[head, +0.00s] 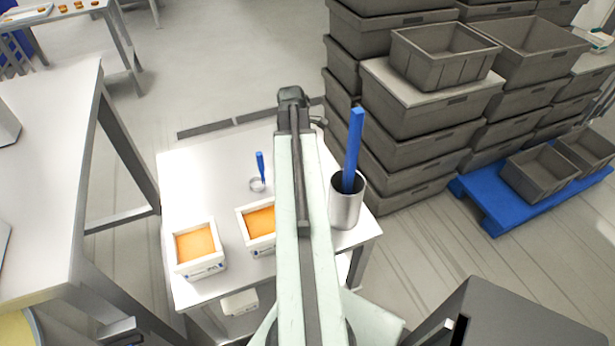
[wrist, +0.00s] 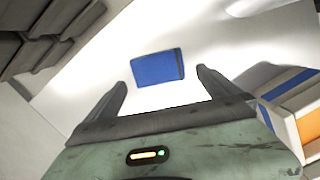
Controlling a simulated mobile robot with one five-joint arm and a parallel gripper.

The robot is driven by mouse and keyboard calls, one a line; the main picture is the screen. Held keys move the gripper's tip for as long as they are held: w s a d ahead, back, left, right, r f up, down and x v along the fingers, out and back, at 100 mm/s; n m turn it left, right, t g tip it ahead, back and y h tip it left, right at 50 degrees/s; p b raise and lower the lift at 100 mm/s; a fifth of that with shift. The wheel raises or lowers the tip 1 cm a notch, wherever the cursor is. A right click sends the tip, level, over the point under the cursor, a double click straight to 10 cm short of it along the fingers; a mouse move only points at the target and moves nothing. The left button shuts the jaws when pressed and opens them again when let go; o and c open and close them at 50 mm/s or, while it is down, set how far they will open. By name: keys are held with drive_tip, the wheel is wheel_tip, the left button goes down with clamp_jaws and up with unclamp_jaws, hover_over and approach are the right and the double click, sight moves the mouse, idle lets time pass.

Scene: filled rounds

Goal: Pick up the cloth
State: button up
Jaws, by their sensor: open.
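The cloth (wrist: 157,68) shows in the wrist view as a small blue rectangle with a dark right edge, lying flat on the white table top. My gripper (wrist: 161,77) is open, with its two dark fingers apart. In this view the cloth appears between and just beyond the fingertips, with nothing held. I cannot tell the height of the gripper above the table. In the head view my arm covers the middle of the white table (head: 205,170), and neither the cloth nor my fingertips can be made out.
Two white tubs with orange contents, the left tub (head: 198,248) and one partly behind my arm (head: 257,227), stand on the table. A steel cup (head: 345,208) holds a tall blue-handled tool (head: 353,150). Grey crates (head: 420,125) are stacked behind.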

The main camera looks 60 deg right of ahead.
drive_tip(key=f+b, duration=0.2)
drive_tip(key=f, duration=0.1)
drive_tip(key=f+b, duration=0.2)
drive_tip(key=shift+s+d, duration=0.25)
drive_tip(key=shift+d, duration=0.1)
drive_tip(key=shift+r, duration=0.25)
drive_tip(key=c, duration=1.3)
wheel_tip(320, 180, up, 10)
drive_tip(key=p, duration=1)
